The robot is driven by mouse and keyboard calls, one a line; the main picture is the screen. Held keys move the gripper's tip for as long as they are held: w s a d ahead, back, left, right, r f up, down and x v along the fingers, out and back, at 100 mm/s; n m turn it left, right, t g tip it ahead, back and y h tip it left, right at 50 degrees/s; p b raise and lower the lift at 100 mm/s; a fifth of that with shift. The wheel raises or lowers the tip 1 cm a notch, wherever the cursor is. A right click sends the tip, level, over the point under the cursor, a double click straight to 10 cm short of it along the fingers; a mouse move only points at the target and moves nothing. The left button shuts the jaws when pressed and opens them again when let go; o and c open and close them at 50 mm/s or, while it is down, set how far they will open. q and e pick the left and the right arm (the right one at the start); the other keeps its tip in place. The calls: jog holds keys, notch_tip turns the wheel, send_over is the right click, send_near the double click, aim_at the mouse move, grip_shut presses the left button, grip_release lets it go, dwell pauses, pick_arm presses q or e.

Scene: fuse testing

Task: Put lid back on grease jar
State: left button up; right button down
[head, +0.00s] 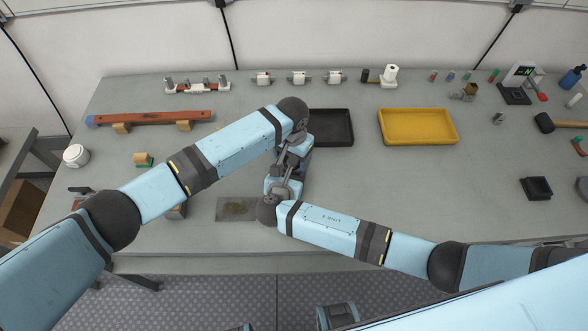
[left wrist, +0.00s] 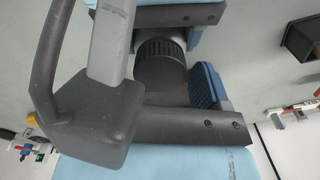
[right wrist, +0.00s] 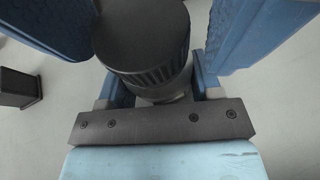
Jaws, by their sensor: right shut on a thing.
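A black round cap with a ribbed rim (right wrist: 140,40), which looks like the grease jar's lid, sits between my two grippers. It also shows in the left wrist view (left wrist: 160,62). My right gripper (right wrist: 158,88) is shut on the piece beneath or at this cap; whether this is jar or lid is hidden. My left gripper (head: 290,168) faces it from the opposite side. Its blue fingers stand apart on both sides of the cap in the right wrist view. In the head view, the arms cover most of the cap. A grey bracket hides part of the left wrist view.
Both arms meet above the table front, beside a flat stained grey plate (head: 237,209). A black tray (head: 331,142) and a yellow tray (head: 418,142) lie behind. A white round container (head: 76,155) stands at left. The table at right of centre is clear.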

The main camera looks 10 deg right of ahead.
pick_arm(q)
jog(key=shift+r, duration=2.25)
jog(key=shift+c, duration=1.3)
notch_tip(320, 180, up, 2)
jog(key=n, duration=0.5)
jog(key=shift+w+n, duration=0.1)
jog(key=shift+n, duration=0.3)
jog(key=n, duration=0.1)
jog(key=r+n, duration=0.1)
jog(key=n, duration=0.3)
jog(key=shift+r, duration=0.35)
jog(key=shift+f, duration=4)
